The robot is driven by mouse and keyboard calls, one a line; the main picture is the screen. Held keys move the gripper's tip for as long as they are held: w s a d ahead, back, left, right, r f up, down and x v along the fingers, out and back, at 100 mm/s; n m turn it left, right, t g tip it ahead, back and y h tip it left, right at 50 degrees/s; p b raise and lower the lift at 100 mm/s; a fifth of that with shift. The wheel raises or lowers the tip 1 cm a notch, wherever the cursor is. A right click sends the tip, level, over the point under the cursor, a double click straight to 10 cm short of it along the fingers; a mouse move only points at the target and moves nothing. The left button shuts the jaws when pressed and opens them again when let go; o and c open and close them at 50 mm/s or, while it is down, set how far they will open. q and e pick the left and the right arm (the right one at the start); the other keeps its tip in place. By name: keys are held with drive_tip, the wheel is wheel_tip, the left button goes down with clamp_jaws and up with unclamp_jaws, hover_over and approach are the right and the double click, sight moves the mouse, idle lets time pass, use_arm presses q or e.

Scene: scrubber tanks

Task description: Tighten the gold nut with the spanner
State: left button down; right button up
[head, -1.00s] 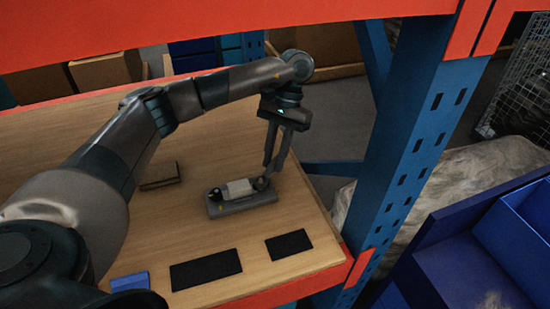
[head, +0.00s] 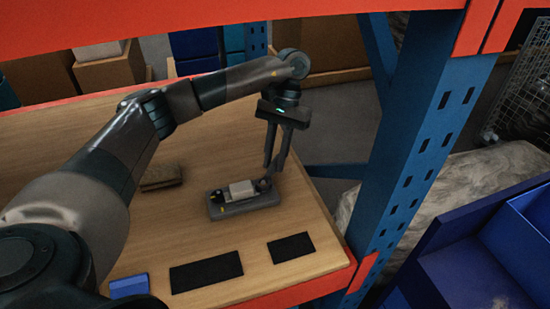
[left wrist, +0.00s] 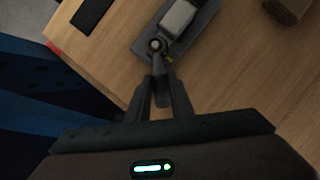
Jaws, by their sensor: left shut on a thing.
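A grey fixture (head: 245,207) with a pale block (head: 241,189) on it lies on the wooden table; it also shows in the left wrist view (left wrist: 204,33). My left gripper (head: 269,180) reaches down at the fixture's right end. In the left wrist view its fingers (left wrist: 160,88) are shut on a dark spanner (left wrist: 159,62). The spanner's round end (left wrist: 157,45) sits at the near end of the fixture. My right gripper is not in view.
Two black mats (head: 206,271) (head: 290,247) and a blue piece (head: 129,286) lie along the table's front. A brown block (head: 161,177) lies left of the fixture. A blue upright (head: 405,150) stands right of the table, and an orange beam (head: 200,35) crosses above.

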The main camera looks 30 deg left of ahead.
use_arm(q)
drive_tip(key=shift+r+p, duration=0.3)
drive_tip(key=shift+r, duration=0.45)
drive_tip(key=shift+r+p, duration=0.45)
drive_tip(key=shift+r, duration=0.35)
